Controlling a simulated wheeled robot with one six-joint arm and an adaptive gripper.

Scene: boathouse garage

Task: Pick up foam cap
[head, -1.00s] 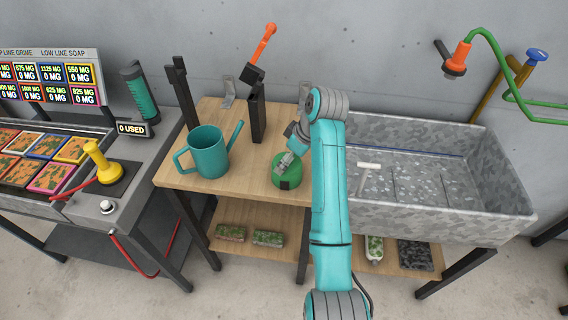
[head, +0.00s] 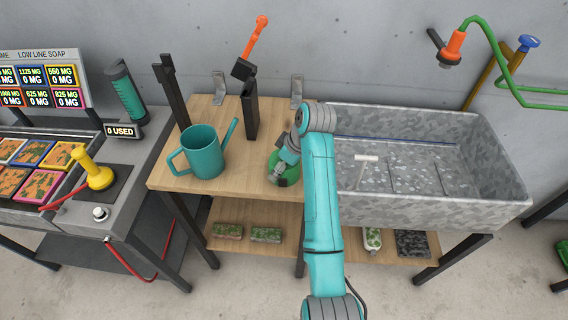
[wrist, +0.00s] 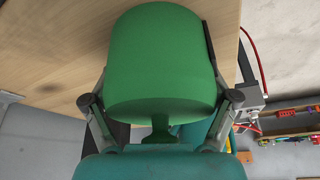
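The foam cap appears to be the green rounded piece (head: 287,157) on the wooden table, right of the teal watering can. In the wrist view the green cap (wrist: 160,62) fills the space between my fingers. My gripper (head: 282,168) is at the cap, with a dark finger pad against its near side. In the wrist view a dark finger runs close along the cap's right side.
A teal watering can (head: 203,153) and a black holder (head: 250,112) with an orange-handled tool stand on the wooden table (head: 222,180). A grey speckled sink (head: 450,204) adjoins on the right. A machine with a yellow lever (head: 97,172) is on the left.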

